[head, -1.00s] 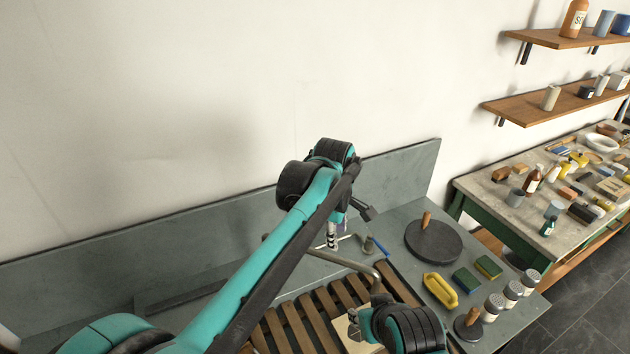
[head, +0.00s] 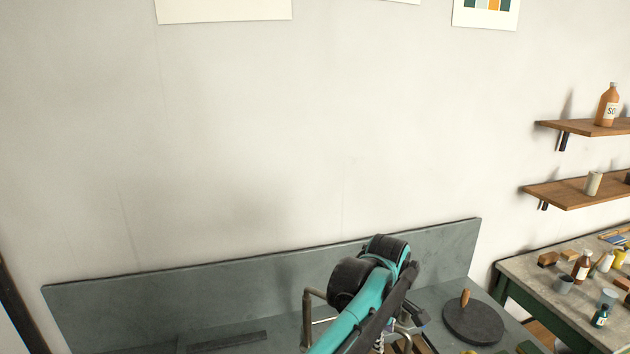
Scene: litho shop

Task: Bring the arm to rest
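My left arm (head: 352,317) rises from the bottom edge of the head view, teal with a thick black joint (head: 368,270) at its top. My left gripper (head: 408,322) seems to show only as small dark and grey parts just right of the arm, partly hidden behind it. I cannot tell whether its fingers are open or shut, or whether it holds anything. The arm stands over the grey sink counter, in front of the grey backsplash (head: 200,290). My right gripper is not in view.
A bent metal pipe (head: 308,312) stands left of the arm. A dark round disc with a wooden handle (head: 473,322) lies right of it. A cluttered worktable (head: 530,283) and two wall shelves (head: 565,193) are at the right.

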